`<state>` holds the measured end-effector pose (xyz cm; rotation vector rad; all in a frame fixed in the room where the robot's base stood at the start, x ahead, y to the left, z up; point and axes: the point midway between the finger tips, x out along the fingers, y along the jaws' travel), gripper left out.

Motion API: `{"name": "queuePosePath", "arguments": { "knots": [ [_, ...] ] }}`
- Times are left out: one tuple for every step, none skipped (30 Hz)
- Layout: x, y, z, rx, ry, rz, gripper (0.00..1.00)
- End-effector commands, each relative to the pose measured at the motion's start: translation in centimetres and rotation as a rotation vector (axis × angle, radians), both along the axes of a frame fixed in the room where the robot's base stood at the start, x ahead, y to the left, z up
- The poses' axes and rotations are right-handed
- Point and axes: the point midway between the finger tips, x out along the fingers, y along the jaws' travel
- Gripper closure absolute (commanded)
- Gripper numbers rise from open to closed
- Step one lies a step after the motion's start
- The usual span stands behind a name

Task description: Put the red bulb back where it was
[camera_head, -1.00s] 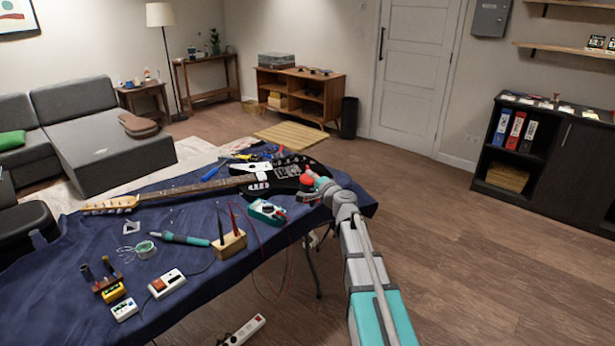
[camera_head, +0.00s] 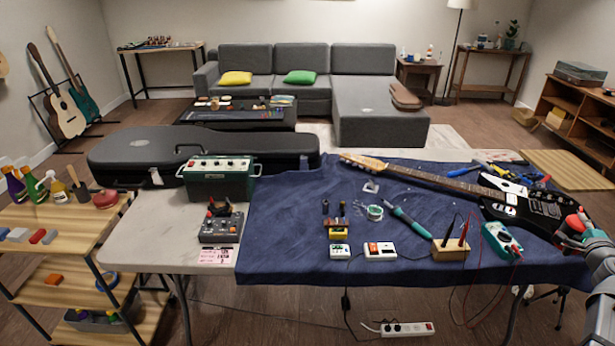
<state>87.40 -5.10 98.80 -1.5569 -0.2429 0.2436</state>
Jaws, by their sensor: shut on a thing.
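The red bulb (camera_head: 573,219) is at the right edge of the head view, at the end of my arm, beside the body of the black guitar (camera_head: 525,208). My gripper (camera_head: 575,230) is shut on it. The fingers are small and partly hidden, so the exact grip is hard to make out. My gripper is over the right end of the blue-clothed table (camera_head: 400,275). Which place the bulb came from is not shown.
A multimeter (camera_head: 501,240) and a wooden block with probes (camera_head: 450,249) lie near my gripper. A wooden cart (camera_head: 50,228) at left carries spray bottles and a dark red round thing (camera_head: 105,198). A green amplifier (camera_head: 218,178) and a pedal (camera_head: 221,222) stand on the table.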

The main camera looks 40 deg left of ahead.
Motion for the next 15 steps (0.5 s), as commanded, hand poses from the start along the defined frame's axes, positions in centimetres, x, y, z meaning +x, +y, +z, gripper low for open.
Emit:
{"name": "queuePosePath", "arguments": {
  "knots": [
    [0.0,0.0,1.6,0.000,0.000,0.000,1.00],
    [0.0,0.0,2.1,0.000,0.000,0.000,1.00],
    [0.0,0.0,2.8,0.000,0.000,0.000,1.00],
    [0.0,0.0,3.3,0.000,0.000,0.000,1.00],
    [0.0,0.0,3.8,0.000,0.000,0.000,1.00],
    [0.0,0.0,4.5,0.000,0.000,0.000,1.00],
    [0.0,0.0,5.0,0.000,0.000,0.000,1.00],
    [0.0,0.0,5.5,0.000,0.000,0.000,1.00],
    [0.0,0.0,6.1,0.000,0.000,0.000,1.00],
    [0.0,0.0,6.6,0.000,0.000,0.000,1.00],
    [0.0,0.0,7.1,0.000,0.000,0.000,1.00],
    [0.0,0.0,7.7,0.000,0.000,0.000,1.00],
    [0.0,0.0,8.2,0.000,0.000,0.000,1.00],
    [0.0,0.0,8.6,0.000,0.000,0.000,1.00],
    [0.0,0.0,9.1,0.000,0.000,0.000,1.00]
  ]
}}
